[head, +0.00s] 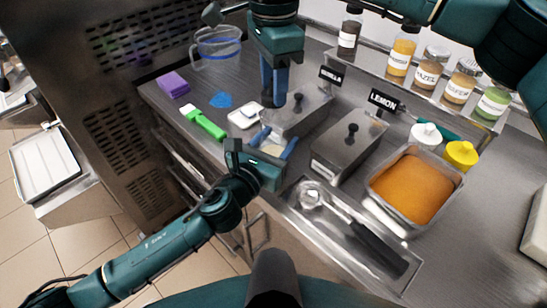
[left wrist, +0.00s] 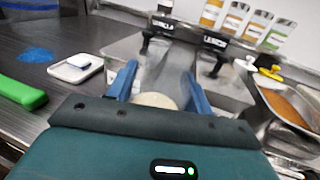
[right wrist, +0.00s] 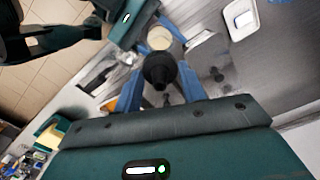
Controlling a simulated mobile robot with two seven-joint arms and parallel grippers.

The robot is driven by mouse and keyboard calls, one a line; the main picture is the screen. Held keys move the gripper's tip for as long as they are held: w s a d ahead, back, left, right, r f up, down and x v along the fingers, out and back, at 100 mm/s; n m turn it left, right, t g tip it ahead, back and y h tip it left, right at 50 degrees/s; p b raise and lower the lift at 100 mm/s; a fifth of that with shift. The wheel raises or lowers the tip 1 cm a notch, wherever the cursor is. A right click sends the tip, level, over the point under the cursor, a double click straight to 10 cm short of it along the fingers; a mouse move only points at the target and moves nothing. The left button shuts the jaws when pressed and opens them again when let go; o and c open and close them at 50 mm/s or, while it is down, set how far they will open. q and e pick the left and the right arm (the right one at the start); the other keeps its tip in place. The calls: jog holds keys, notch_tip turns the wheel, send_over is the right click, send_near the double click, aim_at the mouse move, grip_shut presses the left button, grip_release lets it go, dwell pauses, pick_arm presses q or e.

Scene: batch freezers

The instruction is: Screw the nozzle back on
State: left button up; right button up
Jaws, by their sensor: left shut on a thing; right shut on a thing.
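My left gripper (head: 272,148) is low at the counter's front edge and shut on a pale, round-topped body. That body also shows between the fingers in the left wrist view (left wrist: 155,100) and beyond the fingers in the right wrist view (right wrist: 160,38). My right gripper (head: 273,92) points down, above and behind the left one. In the right wrist view it is shut on a dark rounded piece, apparently the nozzle (right wrist: 160,70). The nozzle looks apart from the pale body. Its far side is hidden, and the thread cannot be made out.
Lidded steel pans, one marked LEMON (head: 348,145), stand behind and right. A tub of orange mix (head: 415,187) and a utensil tray (head: 345,235) lie right. A green-handled tool (head: 205,123), white scale (head: 245,117) and purple block (head: 172,84) lie left.

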pick_arm(q)
jog(key=c, duration=0.5)
jog(key=shift+c, duration=0.2)
pick_arm(e)
send_over(274, 131)
jog(key=shift+f, duration=2.5)
jog(key=shift+f, duration=0.85)
jog(key=shift+f, duration=0.55)
